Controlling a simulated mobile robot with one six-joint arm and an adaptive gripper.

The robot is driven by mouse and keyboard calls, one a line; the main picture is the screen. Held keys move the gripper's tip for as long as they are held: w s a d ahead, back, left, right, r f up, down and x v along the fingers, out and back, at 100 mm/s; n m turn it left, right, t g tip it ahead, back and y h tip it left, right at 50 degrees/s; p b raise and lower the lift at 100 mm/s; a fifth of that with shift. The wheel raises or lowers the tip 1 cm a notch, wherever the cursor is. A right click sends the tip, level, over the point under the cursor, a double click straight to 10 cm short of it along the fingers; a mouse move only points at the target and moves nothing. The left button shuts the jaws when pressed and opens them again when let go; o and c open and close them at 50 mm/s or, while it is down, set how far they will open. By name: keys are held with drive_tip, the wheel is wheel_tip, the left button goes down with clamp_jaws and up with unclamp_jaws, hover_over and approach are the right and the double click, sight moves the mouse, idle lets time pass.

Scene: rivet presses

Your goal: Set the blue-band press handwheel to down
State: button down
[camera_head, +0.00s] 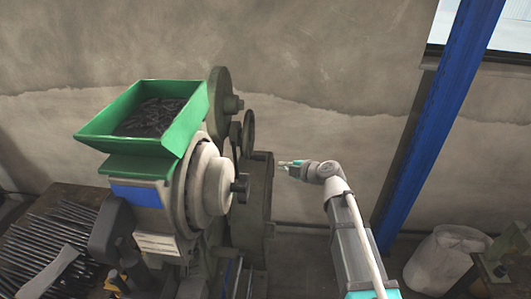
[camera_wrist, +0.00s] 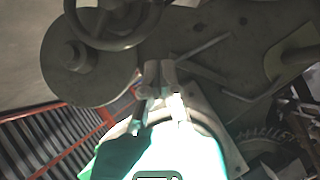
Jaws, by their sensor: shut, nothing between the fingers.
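The blue-band press stands left of centre in the head view, with its blue band (camera_head: 137,196) below a green hopper. A dark handwheel (camera_head: 249,133), seen nearly edge-on, is on the press's right side. The handwheel rim (camera_wrist: 108,45) also shows at the top left of the wrist view, cut off by the picture edge. My gripper (camera_head: 281,164) is to the right of the press, a little below the handwheel and apart from it. In the wrist view my gripper (camera_wrist: 160,72) is shut and empty, its fingertips right of and below the rim. The wheel's setting cannot be told.
The green hopper (camera_head: 180,135) holds dark small parts. A grey disc (camera_wrist: 72,62) and the dark press body lie ahead in the wrist view. A blue post (camera_head: 430,125) and a pale sack (camera_head: 440,262) stand to the right. Bare wall is behind.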

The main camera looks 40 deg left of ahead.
drive_tip(key=shift+s+d+r+t, duration=0.2)
drive_tip(key=shift+r+t, duration=0.05)
drive_tip(key=shift+t, duration=0.05)
drive_tip(key=shift+a+f, duration=0.1)
drive_tip(key=shift+a, duration=0.05)
drive_tip(key=b, duration=0.4)
approach(260, 159)
drive_tip(key=s+a, duration=0.2)
drive_tip(key=a, duration=0.3)
drive_tip(key=shift+w+a+f+b, duration=0.35)
drive_tip(key=shift+w+f+b, duration=0.2)
drive_tip(key=shift+w+f, duration=0.25)
drive_tip(key=shift+w+a+f+b, duration=0.3)
drive_tip(key=shift+w+a+f, duration=0.05)
drive_tip(key=shift+w, duration=0.1)
